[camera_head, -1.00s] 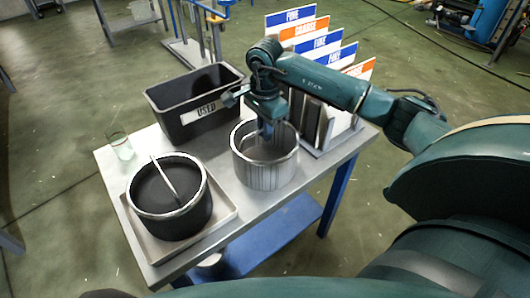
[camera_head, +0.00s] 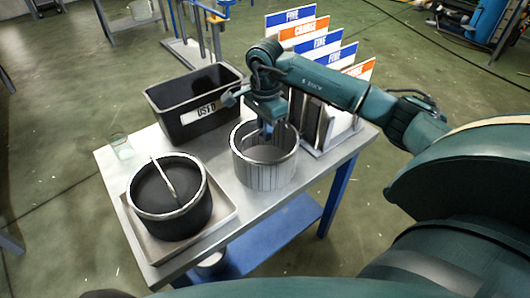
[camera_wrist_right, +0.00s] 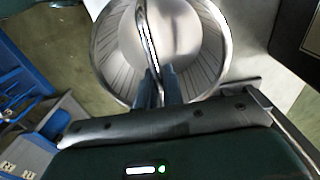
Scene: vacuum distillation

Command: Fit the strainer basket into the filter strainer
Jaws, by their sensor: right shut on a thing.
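A shiny steel basket (camera_head: 264,172) with a ribbed wall stands on the table under my right gripper (camera_head: 266,128). In the wrist view, the basket (camera_wrist_right: 102,62) shows its round bottom and a bent bar handle (camera_wrist_right: 147,35) across it. My right gripper (camera_wrist_right: 160,86) is shut on that handle. A black, steel-rimmed basket (camera_head: 172,213) with a bar handle sits in a shallow tray (camera_head: 222,225) at the left. I cannot tell any filter strainer body in these views. My left gripper is not in view.
A black bin marked USED (camera_head: 170,108) stands at the table's back. A rack with FINE and COARSE signs (camera_head: 318,45) holds upright plates behind the steel basket. A glass beaker (camera_head: 120,146) is at the left edge. My right arm spans the right side. Floor beyond is mostly open.

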